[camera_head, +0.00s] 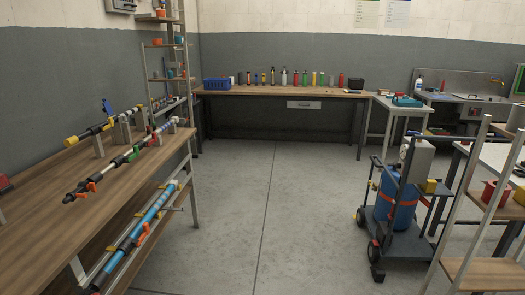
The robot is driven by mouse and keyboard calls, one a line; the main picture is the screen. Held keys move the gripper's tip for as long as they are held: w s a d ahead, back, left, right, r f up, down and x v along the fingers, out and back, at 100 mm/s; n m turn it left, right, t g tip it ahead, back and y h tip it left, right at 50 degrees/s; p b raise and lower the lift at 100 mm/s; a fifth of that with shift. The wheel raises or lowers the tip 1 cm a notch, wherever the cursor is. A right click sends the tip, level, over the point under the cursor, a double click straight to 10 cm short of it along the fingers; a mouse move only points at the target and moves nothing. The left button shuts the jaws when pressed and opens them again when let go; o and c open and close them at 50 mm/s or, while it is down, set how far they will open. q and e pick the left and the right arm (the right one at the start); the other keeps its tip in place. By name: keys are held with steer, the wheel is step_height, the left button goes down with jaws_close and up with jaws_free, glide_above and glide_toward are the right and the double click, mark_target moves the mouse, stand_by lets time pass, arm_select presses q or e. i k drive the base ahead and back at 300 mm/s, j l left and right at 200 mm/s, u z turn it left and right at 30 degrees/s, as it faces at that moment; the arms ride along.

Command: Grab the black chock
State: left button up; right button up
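I cannot pick out a black chock for certain. A small black box-like object (356,84) stands at the right end of the far bench, but at this size I cannot tell what it is. A dark wheeled cart (405,247) carrying a blue cylinder (396,203) stands on the floor at right. No separate chock can be made out by its black wheels (377,273). Neither of my grippers is in view.
A wooden bench (40,190) with pipe assemblies fills the left side. The far bench (270,91) holds several bottles and a blue crate (216,84). A shelf rack (480,272) stands at near right. The middle floor (255,210) is clear.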

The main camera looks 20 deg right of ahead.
mark_target(378, 275)
steer(key=i+l+z, duration=0.15)
steer(key=i+z, duration=0.3)
steer(key=i, duration=0.45)
steer(key=i+j+z, duration=0.15)
steer(key=i+z, duration=0.3)
steer(key=i, duration=0.5)
